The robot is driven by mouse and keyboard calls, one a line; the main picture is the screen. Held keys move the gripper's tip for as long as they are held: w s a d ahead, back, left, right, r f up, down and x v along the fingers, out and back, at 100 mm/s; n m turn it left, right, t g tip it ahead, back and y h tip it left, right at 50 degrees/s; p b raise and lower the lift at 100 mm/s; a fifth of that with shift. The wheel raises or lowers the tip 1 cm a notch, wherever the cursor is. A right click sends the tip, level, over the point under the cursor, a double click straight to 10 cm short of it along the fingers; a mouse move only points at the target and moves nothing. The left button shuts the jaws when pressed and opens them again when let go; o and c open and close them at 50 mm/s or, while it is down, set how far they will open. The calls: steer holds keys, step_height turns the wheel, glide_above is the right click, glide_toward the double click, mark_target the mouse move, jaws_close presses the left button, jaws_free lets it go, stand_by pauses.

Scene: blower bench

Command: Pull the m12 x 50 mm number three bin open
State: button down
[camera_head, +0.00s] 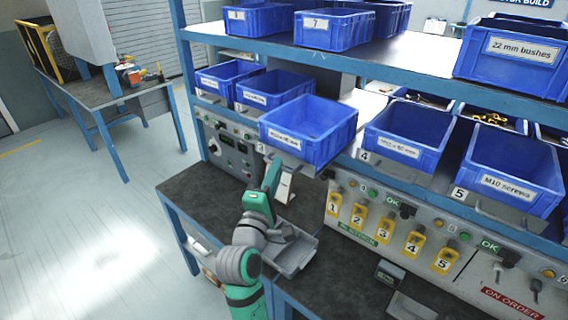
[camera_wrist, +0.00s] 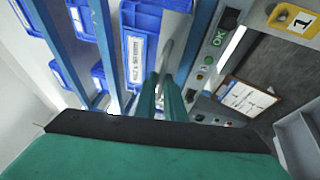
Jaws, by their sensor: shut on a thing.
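The blue m12 x 50 mm number three bin (camera_head: 322,129) is on the middle shelf level, on a grey support with a front lip. It stands further forward than the bins on both sides, and its inside looks empty. In the wrist view its labelled front (camera_wrist: 138,52) is just beyond the fingers. My gripper (camera_head: 272,172) reaches up from below to the lip under the bin's front left part. In the wrist view my gripper (camera_wrist: 163,92) has its two green fingers close together on a thin grey edge. The exact contact is partly hidden.
Blue bins flank it: one on the left (camera_head: 270,88), and the number four bin (camera_head: 403,140) on the right. An upper shelf (camera_head: 400,58) holds more bins. Below are a panel with numbered yellow switches (camera_head: 358,214) and a grey tray (camera_head: 292,258) on the dark bench.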

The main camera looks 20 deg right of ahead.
steer(key=shift+a+f, duration=0.1)
steer(key=shift+a, duration=0.35)
steer(key=c, duration=1.8)
jaws_free()
steer(key=shift+c, duration=0.2)
steer(key=shift+d, duration=0.1)
steer(key=shift+s, duration=0.15)
steer(key=v, duration=1)
steer(key=shift+s+a, duration=0.2)
steer(key=shift+s, duration=0.1)
